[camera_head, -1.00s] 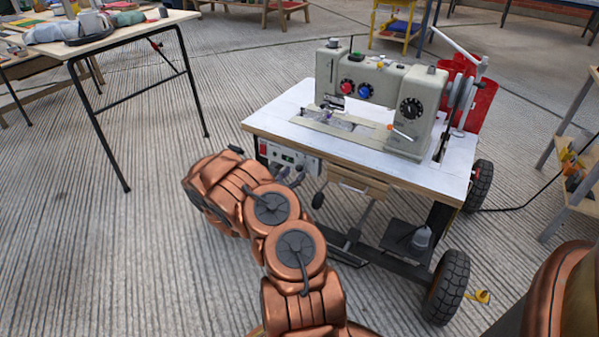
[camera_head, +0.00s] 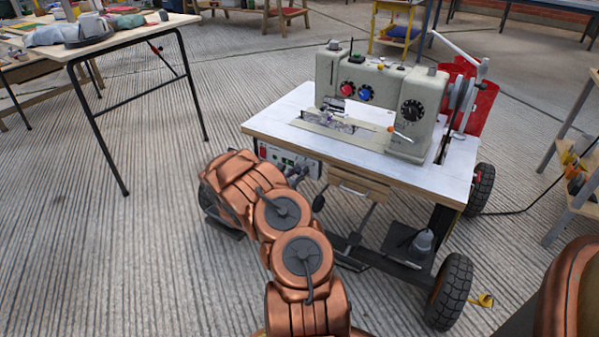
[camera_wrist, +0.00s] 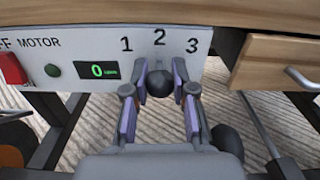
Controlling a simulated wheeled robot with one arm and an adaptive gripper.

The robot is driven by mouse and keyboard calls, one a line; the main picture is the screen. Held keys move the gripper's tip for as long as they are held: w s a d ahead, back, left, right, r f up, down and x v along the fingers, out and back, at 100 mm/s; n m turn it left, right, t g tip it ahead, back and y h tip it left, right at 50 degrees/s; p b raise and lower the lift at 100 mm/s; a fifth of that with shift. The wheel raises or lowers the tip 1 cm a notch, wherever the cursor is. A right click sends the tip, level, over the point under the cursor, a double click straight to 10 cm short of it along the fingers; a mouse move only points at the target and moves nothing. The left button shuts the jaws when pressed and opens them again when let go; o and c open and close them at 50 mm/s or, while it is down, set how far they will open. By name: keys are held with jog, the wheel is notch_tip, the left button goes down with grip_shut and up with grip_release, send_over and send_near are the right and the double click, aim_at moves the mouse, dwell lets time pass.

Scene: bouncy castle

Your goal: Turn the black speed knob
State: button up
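The black speed knob (camera_wrist: 160,84) sits on the pale control panel (camera_wrist: 52,44), below the printed numbers 1, 2 and 3. Its pointer setting is too small to tell. My gripper (camera_wrist: 161,78) has its two purple-padded fingers apart, one on each side of the knob. I cannot tell whether either pad touches it. The panel's green display (camera_wrist: 97,70) reads 0. In the head view, the panel (camera_head: 276,156) is under the sewing table's front edge, and my gripper (camera_head: 298,172) is at its right part. The knob is hidden there.
A wooden drawer (camera_wrist: 279,62) is close on the right. The sewing machine (camera_head: 375,90) stands on the wheeled table (camera_head: 270,122). Open floor lies to the left.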

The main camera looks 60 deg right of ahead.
grip_shut()
jog(key=shift+w+n, duration=0.1)
jog(key=shift+n, duration=0.2)
jog(key=shift+w+n, duration=0.4)
jog(key=shift+n, duration=0.8)
jog(key=shift+w+f+n, duration=0.1)
jog(key=shift+w+n, duration=0.1)
jog(key=shift+n, duration=0.55)
jog(key=shift+w+f+n, duration=0.1)
jog(key=shift+w+n, duration=0.1)
jog(key=shift+n, duration=0.55)
jog(key=shift+a, duration=0.1)
jog(key=o, duration=0.6)
grip_release()
jog(key=shift+o, duration=0.2)
